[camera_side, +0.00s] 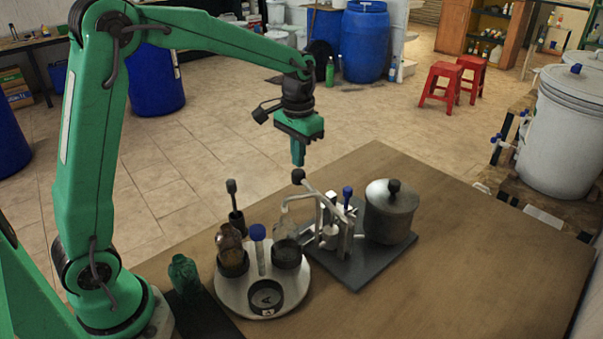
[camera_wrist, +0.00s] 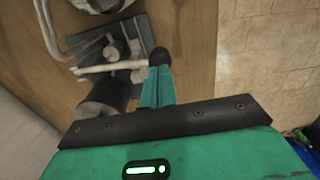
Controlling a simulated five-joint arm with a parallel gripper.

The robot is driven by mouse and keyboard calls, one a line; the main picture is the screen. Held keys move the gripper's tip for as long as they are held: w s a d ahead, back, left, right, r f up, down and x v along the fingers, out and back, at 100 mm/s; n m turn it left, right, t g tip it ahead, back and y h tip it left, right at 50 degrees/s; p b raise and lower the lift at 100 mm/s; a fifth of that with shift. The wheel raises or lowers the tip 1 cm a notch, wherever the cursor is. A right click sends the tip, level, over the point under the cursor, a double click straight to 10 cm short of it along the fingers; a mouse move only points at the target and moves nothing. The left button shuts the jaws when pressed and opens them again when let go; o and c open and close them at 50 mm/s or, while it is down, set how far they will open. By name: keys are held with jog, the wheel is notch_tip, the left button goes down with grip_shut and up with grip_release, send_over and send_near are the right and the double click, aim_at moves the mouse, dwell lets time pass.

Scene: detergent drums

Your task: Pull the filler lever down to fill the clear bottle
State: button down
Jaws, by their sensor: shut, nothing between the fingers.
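My gripper (camera_side: 298,163) is shut and empty, pointing down with its fingertips at or just above the black ball knob (camera_side: 298,177) of the filler lever (camera_side: 318,197). I cannot tell whether they touch. The lever slopes up to the left from the filler stand (camera_side: 347,236). The clear bottle (camera_side: 286,228) stands in a dark cup on the round tray (camera_side: 235,297), below the spout. In the wrist view my shut fingers (camera_wrist: 158,84) reach up to the knob (camera_wrist: 158,57), and the pale lever (camera_wrist: 112,68) runs left from it.
A lidded metal pot (camera_side: 390,211) stands right of the filler. The tray also holds an amber bottle (camera_side: 229,243), a blue-capped tube (camera_side: 259,250) and an empty cup (camera_side: 266,296). A green bottle (camera_side: 184,275) stands near my base. The table's right side is bare.

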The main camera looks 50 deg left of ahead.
aim_at(294, 174)
jog(key=shift+f, duration=0.8)
jog(key=shift+f, duration=0.2)
jog(key=shift+a+f, duration=0.25)
jog(key=shift+f, duration=0.45)
jog(key=shift+a+f, duration=0.2)
jog(key=shift+f, duration=0.45)
jog(key=shift+a+f, duration=0.25)
jog(key=shift+f, duration=0.45)
jog(key=shift+a+f, duration=0.1)
jog(key=shift+f, duration=2.95)
jog(key=shift+d+f, duration=0.15)
jog(key=shift+f, duration=0.4)
jog(key=shift+d+f, duration=0.15)
jog(key=shift+f, duration=0.35)
jog(key=shift+s+f, duration=0.1)
jog(key=shift+f, duration=0.05)
jog(key=shift+d+r, duration=0.1)
jog(key=shift+r, duration=0.1)
